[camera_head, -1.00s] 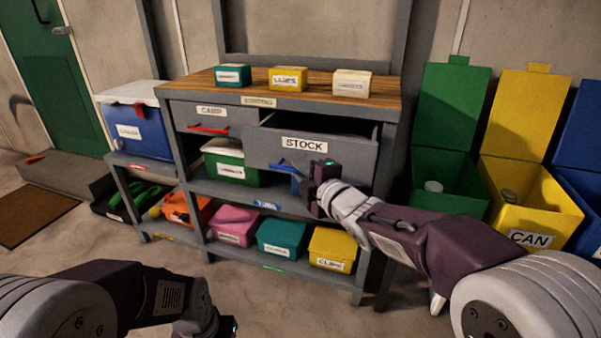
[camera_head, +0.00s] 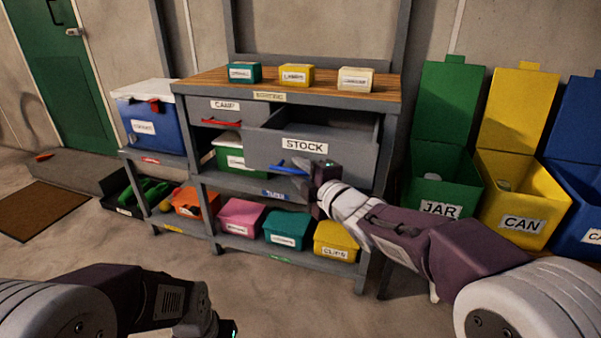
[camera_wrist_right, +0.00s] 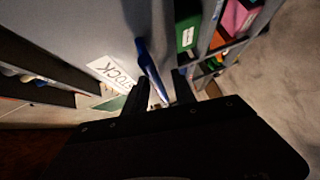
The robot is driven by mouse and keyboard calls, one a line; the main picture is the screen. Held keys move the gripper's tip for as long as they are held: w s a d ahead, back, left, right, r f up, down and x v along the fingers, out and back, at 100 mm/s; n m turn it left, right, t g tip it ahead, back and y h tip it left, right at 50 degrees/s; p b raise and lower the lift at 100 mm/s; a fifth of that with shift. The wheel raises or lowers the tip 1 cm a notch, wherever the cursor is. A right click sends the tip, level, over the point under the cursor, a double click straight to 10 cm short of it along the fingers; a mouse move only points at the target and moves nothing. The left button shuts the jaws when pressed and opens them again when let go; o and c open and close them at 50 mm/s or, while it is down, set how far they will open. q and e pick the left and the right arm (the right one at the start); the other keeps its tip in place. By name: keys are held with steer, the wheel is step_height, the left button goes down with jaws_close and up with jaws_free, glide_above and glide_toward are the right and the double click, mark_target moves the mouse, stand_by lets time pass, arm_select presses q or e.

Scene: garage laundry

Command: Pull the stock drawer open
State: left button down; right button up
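The stock drawer (camera_head: 350,157) is grey, carries a white STOCK label and stands pulled out of the bench, its hollow inside showing from above. Its blue handle (camera_head: 297,171) is on the front. My right gripper (camera_head: 303,180) is at the handle. In the right wrist view, its dark fingers (camera_wrist_right: 160,93) stand apart on either side of the blue handle (camera_wrist_right: 149,68), with gaps visible, so it looks open around it. My left gripper (camera_head: 226,330) is low at the bottom edge, partly cut off; its fingers cannot be made out.
The camp drawer (camera_head: 220,112) with a red handle is shut beside it. Small boxes stand on the wooden benchtop (camera_head: 215,84). Coloured boxes fill the lower shelf. Green (camera_head: 435,182), yellow and blue bins stand at the right. The floor in front is clear.

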steer(key=p+v, duration=0.3)
steer(key=v, duration=0.6)
steer(key=s+d+f+m+g+h+p, duration=0.2)
steer(key=s+d+f+m+g+h, duration=0.15)
steer(key=d+f+m, duration=0.35)
steer(key=s+d+f+m+g+h+p, duration=0.25)
steer(key=d+f+m+h, duration=0.2)
steer(key=f+m, duration=0.4)
steer(key=s+d+f+m+g, duration=0.2)
steer(key=s+f+m+g, duration=0.4)
steer(key=s, duration=0.5)
step_height(320, 180, up, 36)
steer(key=s+g+p, duration=0.1)
steer(key=p, duration=3.7)
steer(key=shift+s+r+y, duration=0.25)
steer(key=shift+s+y, duration=0.05)
steer(key=shift+s, duration=0.1)
